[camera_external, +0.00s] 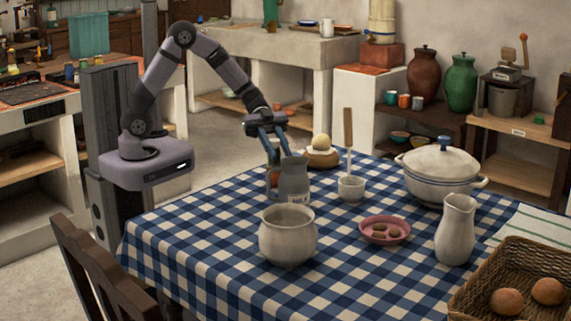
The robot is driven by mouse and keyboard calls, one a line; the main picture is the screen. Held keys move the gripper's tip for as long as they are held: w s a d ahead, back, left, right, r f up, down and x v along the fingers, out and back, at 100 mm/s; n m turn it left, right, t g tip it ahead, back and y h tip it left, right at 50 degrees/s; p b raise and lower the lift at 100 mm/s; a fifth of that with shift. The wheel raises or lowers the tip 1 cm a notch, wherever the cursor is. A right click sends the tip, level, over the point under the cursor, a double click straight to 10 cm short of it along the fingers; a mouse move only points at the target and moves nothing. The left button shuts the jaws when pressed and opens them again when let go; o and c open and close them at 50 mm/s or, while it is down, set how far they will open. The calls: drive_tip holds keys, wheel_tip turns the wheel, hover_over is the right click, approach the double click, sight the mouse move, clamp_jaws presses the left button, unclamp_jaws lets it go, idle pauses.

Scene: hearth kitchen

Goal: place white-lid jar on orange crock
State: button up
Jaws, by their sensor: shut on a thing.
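My gripper (272,158) points down over the back left of the checked table, behind the grey jug (294,183). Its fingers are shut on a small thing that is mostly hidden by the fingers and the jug. A bit of orange-brown (273,178) shows low between the fingers and the jug; I cannot tell whether it is the held thing or the orange crock. No white lid can be made out at the gripper. To the right of the gripper, a low tan-brown round vessel (322,160) has a white top with a cream ball on it.
A beige pot (287,236) stands in front of the jug. A cup with a tall wooden-handled tool (351,188), pink dish (384,230), white pitcher (455,230), lidded tureen (438,172) and wicker basket (515,285) stand to the right. The table's front left is clear.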

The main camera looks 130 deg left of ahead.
drive_tip(key=shift+f, duration=0.1)
drive_tip(key=o, duration=1.1)
drive_tip(key=shift+r, duration=0.2)
drive_tip(key=shift+s+a, duration=0.2)
drive_tip(key=shift+s, duration=0.05)
drive_tip(key=b+v, duration=0.1)
drive_tip(key=v, duration=1)
drive_tip(key=shift+s+r+b, duration=0.15)
drive_tip(key=shift+r+b, duration=0.1)
drive_tip(key=shift+b, duration=0.15)
